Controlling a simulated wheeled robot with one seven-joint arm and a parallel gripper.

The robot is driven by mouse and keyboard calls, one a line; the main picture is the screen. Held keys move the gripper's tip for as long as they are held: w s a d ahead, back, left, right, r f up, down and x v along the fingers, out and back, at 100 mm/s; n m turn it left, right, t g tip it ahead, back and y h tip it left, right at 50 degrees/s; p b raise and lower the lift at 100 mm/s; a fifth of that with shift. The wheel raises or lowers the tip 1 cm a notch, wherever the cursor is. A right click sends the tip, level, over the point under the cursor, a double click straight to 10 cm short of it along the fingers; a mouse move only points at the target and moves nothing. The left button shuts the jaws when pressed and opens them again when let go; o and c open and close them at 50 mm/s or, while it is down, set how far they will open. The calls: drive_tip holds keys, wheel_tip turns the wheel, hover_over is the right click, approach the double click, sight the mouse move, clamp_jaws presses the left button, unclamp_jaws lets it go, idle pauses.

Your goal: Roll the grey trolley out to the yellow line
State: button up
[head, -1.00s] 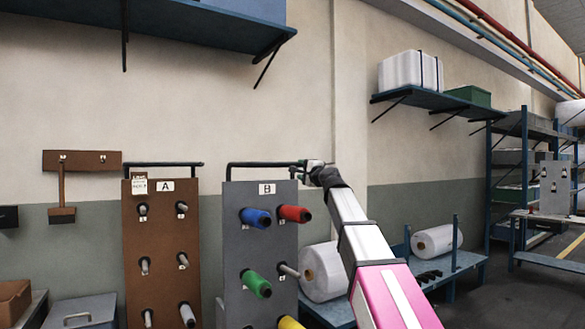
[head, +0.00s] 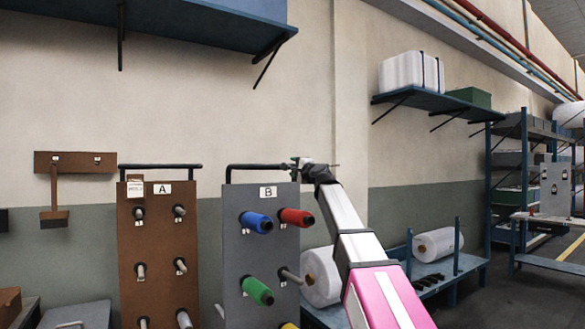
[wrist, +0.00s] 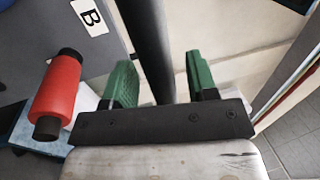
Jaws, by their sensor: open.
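The grey trolley (head: 236,262) is an upright panel labelled B, with a black bar handle (head: 250,166) along its top. It carries blue (head: 256,222), red (head: 297,217) and green (head: 258,291) bobbins on pegs. My gripper (head: 304,164) is at the right end of that handle. In the wrist view, my gripper's green fingers (wrist: 160,78) are apart, with the black bar (wrist: 150,40) passing between them. I cannot tell whether they touch it. A strip of yellow line (head: 573,247) shows on the floor at far right. The trolley's lower part is out of view.
A brown trolley (head: 157,235) labelled A stands just left of the grey one. White rolls (head: 434,243) lie on a low blue rack (head: 462,264) to the right, behind my arm. Blue shelving (head: 523,180) stands further right. Open floor (head: 500,300) shows at lower right.

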drive_tip(key=shift+x, duration=1.1)
clamp_jaws()
drive_tip(key=shift+w+a, duration=0.35)
drive_tip(key=shift+w, duration=0.05)
unclamp_jaws()
drive_tip(key=shift+s+d, duration=0.1)
drive_tip(key=v, duration=1)
drive_tip(key=shift+s+d, duration=0.2)
drive_tip(key=shift+s, duration=0.05)
